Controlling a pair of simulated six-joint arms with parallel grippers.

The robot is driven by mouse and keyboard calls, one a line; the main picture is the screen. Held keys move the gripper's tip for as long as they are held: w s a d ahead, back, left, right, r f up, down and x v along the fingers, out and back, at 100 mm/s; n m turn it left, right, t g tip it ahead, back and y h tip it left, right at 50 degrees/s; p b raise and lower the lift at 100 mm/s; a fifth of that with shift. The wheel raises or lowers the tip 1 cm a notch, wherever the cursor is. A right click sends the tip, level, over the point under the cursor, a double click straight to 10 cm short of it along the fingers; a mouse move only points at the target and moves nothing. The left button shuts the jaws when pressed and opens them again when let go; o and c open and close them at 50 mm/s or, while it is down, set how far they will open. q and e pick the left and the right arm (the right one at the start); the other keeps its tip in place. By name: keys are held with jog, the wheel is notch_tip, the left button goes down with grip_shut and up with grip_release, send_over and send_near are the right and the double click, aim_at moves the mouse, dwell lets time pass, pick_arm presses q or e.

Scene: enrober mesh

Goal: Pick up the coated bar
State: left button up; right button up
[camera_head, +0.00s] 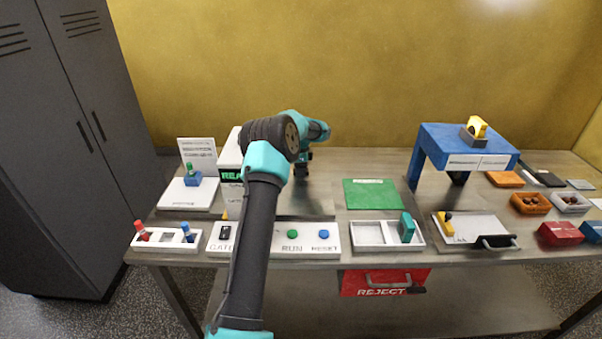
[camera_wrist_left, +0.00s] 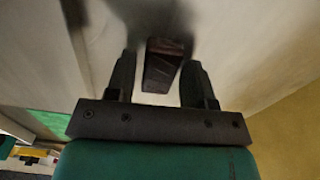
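The coated bar (camera_wrist_left: 162,66) looks like a dark brown block in the left wrist view. It lies on a pale surface, between and just beyond the fingertips. My left gripper (camera_wrist_left: 159,75) is open, with one finger on each side of the bar and a gap to both. In the head view my left gripper (camera_head: 302,166) points down low over the back of the metal table, right of the white machine. I cannot make out the bar in the head view. My right gripper is in neither view.
A white machine with a green screen (camera_head: 231,175) stands left of my gripper. A green mat (camera_head: 371,194) lies to the right, with a blue stand (camera_head: 438,139) beyond it. A RUN and RESET button panel (camera_head: 306,246) and a white divided tray (camera_head: 368,235) line the front edge.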

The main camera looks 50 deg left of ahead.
pick_arm(q)
jog(key=c, duration=0.5)
jog(key=shift+r, duration=0.15)
notch_tip(320, 180, up, 18)
dwell(0.4)
dwell(0.3)
